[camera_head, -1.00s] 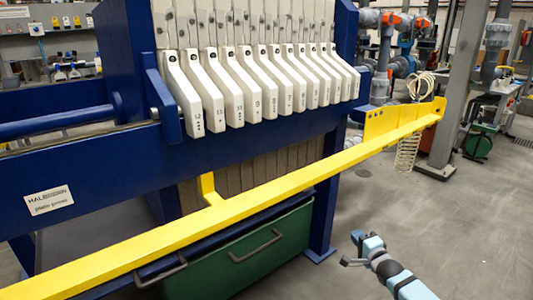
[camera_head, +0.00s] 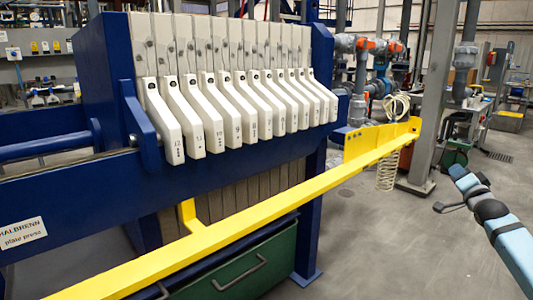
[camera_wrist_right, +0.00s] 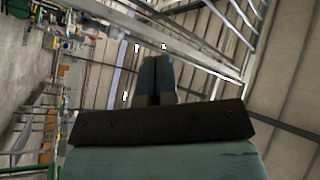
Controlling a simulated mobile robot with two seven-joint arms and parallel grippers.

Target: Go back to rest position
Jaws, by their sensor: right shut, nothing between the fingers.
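My right gripper (camera_head: 458,172) shows at the right of the head view, at the end of my light blue arm. It is in open air to the right of the filter press, apart from everything. In the right wrist view its two teal fingers (camera_wrist_right: 156,75) lie together with nothing between them. My left gripper is not in view.
The blue filter press (camera_head: 80,185) with its row of white numbered plates (camera_head: 232,115) fills the left and middle. A yellow rail (camera_head: 260,212) runs along its front, above a green bin (camera_head: 250,270). A grey post (camera_head: 432,110) stands behind; grey floor is clear at the right.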

